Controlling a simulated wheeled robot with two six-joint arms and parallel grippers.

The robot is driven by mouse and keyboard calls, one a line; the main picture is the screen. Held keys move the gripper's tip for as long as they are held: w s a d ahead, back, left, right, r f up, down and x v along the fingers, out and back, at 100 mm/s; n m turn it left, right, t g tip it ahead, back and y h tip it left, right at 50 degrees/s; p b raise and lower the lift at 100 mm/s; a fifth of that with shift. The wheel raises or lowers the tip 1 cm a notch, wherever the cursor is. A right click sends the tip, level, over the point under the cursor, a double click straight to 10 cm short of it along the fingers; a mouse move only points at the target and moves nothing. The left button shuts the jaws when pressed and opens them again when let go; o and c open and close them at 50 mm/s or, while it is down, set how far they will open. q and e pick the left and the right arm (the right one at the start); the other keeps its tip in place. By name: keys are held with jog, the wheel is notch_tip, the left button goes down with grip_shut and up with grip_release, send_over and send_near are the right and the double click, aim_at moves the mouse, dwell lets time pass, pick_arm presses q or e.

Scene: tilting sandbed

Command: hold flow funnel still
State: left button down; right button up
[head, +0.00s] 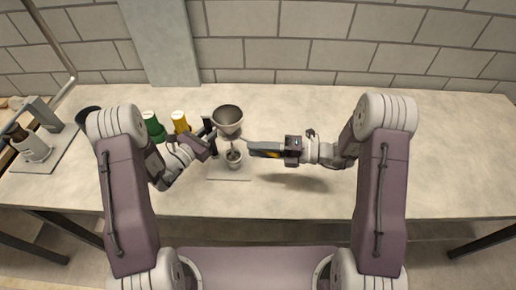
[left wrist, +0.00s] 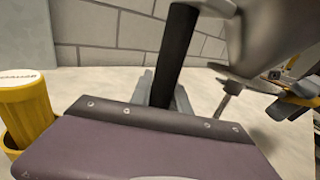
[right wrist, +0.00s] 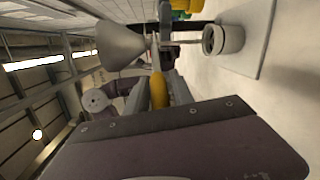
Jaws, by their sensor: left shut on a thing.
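The grey metal funnel (head: 228,118) is upright above a small light cup (head: 234,157), its stem pointing down toward the cup. It also shows close in the left wrist view (left wrist: 275,35) and sideways in the right wrist view (right wrist: 120,47). My left gripper (head: 210,141) is shut on a black upright bar (left wrist: 175,50) beside the funnel. My right gripper (head: 258,149) is just right of the cup, apart from the funnel. A yellow piece (right wrist: 160,90) shows between its fingers; I cannot tell whether they press on it.
A green container (head: 152,126) and a yellow container (head: 180,121) stand behind my left arm. A bottle (head: 32,147) and a grey stand are at the far left. A thin plate (head: 230,177) lies under the cup. The right part of the table (head: 450,150) is clear.

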jog(key=shift+o, duration=0.3)
jog(key=s+d+r, duration=0.1)
jog(key=d, duration=1.1)
jog(key=shift+s, duration=0.4)
jog(key=shift+a, duration=0.1)
pick_arm(q)
jog(key=c, duration=1.1)
grip_release()
jog(key=shift+c, duration=0.2)
